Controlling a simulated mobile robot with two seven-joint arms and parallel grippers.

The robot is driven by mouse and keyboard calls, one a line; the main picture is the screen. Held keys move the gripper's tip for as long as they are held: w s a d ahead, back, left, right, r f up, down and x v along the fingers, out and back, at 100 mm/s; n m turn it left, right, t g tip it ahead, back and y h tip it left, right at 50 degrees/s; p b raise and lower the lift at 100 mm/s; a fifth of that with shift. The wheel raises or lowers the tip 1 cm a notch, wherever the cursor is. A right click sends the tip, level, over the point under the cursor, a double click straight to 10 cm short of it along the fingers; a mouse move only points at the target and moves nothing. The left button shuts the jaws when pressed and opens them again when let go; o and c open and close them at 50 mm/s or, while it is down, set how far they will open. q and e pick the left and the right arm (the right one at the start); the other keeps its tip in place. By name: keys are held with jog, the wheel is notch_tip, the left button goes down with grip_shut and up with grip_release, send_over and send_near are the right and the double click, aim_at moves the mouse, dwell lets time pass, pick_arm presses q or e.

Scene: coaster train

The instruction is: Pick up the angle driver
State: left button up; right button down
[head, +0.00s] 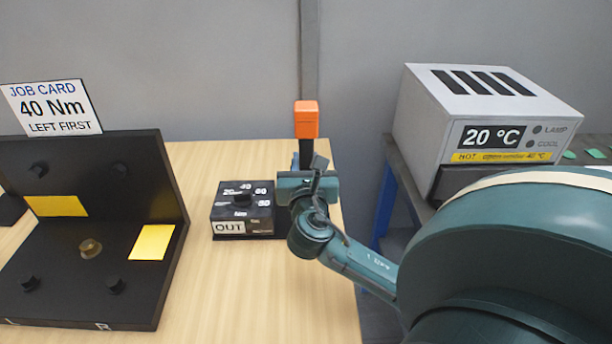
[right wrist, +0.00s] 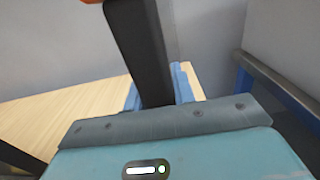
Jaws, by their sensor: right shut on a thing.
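The angle driver has an orange block-shaped end (head: 306,119) above a black shaft. It stands upright near the back right of the wooden table in the head view. My right gripper (head: 307,172) is shut on the black shaft below the orange end. In the right wrist view the black shaft (right wrist: 141,50) rises between the blue fingers (right wrist: 160,88), and only a sliver of orange shows at the top edge. The driver's lower part is hidden behind my gripper, so I cannot tell whether it touches anything below. My left gripper is not in view.
A black box with a dial and an OUT label (head: 229,227) sits just left of my gripper. A black angled fixture (head: 150,215) with yellow patches and a job card (head: 52,108) reading 40 Nm stand left. A grey 20 °C heater box (head: 420,110) stands right.

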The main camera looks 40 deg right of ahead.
dwell(0.7)
jog(key=shift+r, duration=0.15)
jog(key=shift+r, duration=0.1)
jog(key=shift+r+p, duration=0.3)
jog(key=shift+r, duration=1.35)
send_near(306, 147)
jog(key=s+a+f, duration=0.2)
jog(key=s, duration=0.1)
jog(key=shift+s+a+f, duration=0.2)
jog(key=shift+a, duration=0.2)
jog(key=c, duration=1.8)
grip_release()
grip_shut()
